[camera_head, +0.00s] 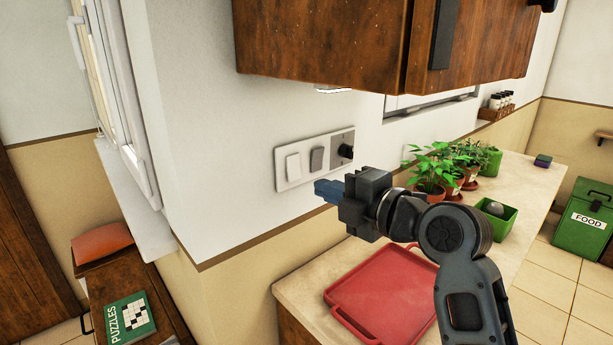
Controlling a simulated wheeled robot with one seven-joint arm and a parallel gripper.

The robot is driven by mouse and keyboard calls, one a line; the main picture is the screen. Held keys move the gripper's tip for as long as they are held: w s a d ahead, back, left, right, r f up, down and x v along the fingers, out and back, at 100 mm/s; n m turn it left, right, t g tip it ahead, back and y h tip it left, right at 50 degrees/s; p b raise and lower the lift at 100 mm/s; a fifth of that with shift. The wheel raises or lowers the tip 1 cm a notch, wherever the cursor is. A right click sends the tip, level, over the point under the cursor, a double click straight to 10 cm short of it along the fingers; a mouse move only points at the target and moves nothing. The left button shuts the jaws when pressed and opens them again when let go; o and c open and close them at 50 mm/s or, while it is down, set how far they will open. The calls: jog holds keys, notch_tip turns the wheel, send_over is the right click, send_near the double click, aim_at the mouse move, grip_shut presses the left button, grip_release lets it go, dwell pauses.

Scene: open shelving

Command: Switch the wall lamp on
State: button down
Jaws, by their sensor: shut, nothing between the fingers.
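A switch plate (315,158) is fixed on the white wall below the wooden cabinet. It carries a white rocker switch (293,167) on the left, a grey rocker switch (317,159) in the middle and a black round knob (345,151) on a dark panel at the right. My gripper (319,190) is shut and empty, with its blue fingertips pointing left, just below the plate in the picture. I cannot tell its distance from the wall. A small white bright edge (334,90) shows under the cabinet; I cannot tell whether it is the lamp.
A wooden cabinet (330,45) hangs above the plate. The counter (300,290) below holds a red tray (375,290), potted plants (436,168) and a green box (495,218). A window (115,100) is at the left. A green FOOD bin (580,222) stands at the right.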

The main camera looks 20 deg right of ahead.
aim_at(295, 179)
jog(key=p+x, duration=0.1)
jog(key=x, duration=0.4)
jog(key=shift+w, duration=0.4)
jog(key=shift+a, duration=0.1)
jog(key=shift+f, duration=0.2)
jog(key=shift+w+f+b, duration=0.25)
jog(key=shift+f+b, duration=0.05)
jog(key=shift+b, duration=0.95)
jog(key=shift+r+p, duration=0.35)
jog(key=shift+p, duration=0.15)
jog(key=shift+s, duration=0.1)
